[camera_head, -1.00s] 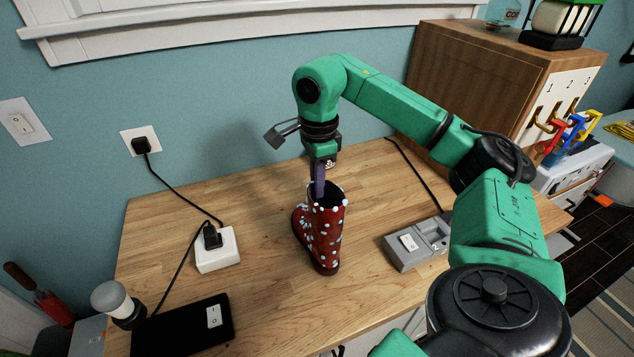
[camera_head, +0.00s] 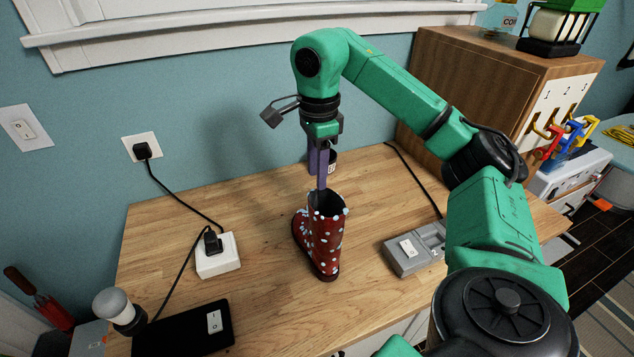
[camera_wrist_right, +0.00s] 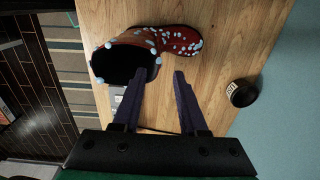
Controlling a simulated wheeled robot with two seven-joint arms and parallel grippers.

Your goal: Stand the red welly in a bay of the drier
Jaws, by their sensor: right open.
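The red welly (camera_head: 325,245) with pale spots stands upright on the wooden table, its opening up. In the right wrist view its dark opening and spotted red toe (camera_wrist_right: 180,40) show just past the fingertips. My right gripper (camera_head: 319,182) points down just above the welly's rim. Its two purple fingers (camera_wrist_right: 158,78) are apart with nothing between them. A grey unit (camera_head: 415,248) with a white switch and a recess lies right of the welly; I cannot tell for sure whether it is the drier. My left gripper is out of view.
A small black pot (camera_wrist_right: 242,93) with a label stands behind the gripper. A white socket block (camera_head: 218,255), a black switched plate (camera_head: 185,328) and a lamp-like object (camera_head: 115,305) sit at left, with cables. A wooden cabinet (camera_head: 470,75) stands at back right. Bare table surrounds the welly.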

